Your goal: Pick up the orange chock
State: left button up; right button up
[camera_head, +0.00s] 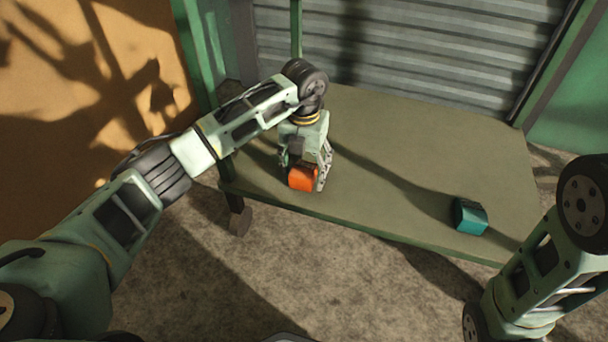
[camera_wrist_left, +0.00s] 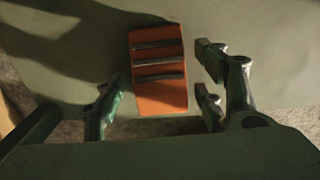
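The orange chock (camera_head: 302,177) sits on the green bench top (camera_head: 420,150), close to its front edge at the left. My left gripper (camera_head: 308,172) points down at it from above and behind. In the left wrist view the chock (camera_wrist_left: 159,75), orange with dark ridges across it, lies between the open fingers of my left gripper (camera_wrist_left: 160,95). A gap shows between the chock and the right fingers; the left finger is near its lower left side, and I cannot tell if it touches. My right arm (camera_head: 550,250) shows at the right, but its gripper is out of view.
A teal block (camera_head: 470,216) sits on the bench near its front right. The middle of the bench is clear. A corrugated metal shutter (camera_head: 420,50) rises behind, a green post (camera_head: 200,60) stands at the left, and rough floor (camera_head: 290,275) lies in front.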

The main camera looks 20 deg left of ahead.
pick_arm(q)
jog(key=c, duration=1.2)
jog(key=shift+r, duration=0.15)
jog(key=shift+c, duration=0.2)
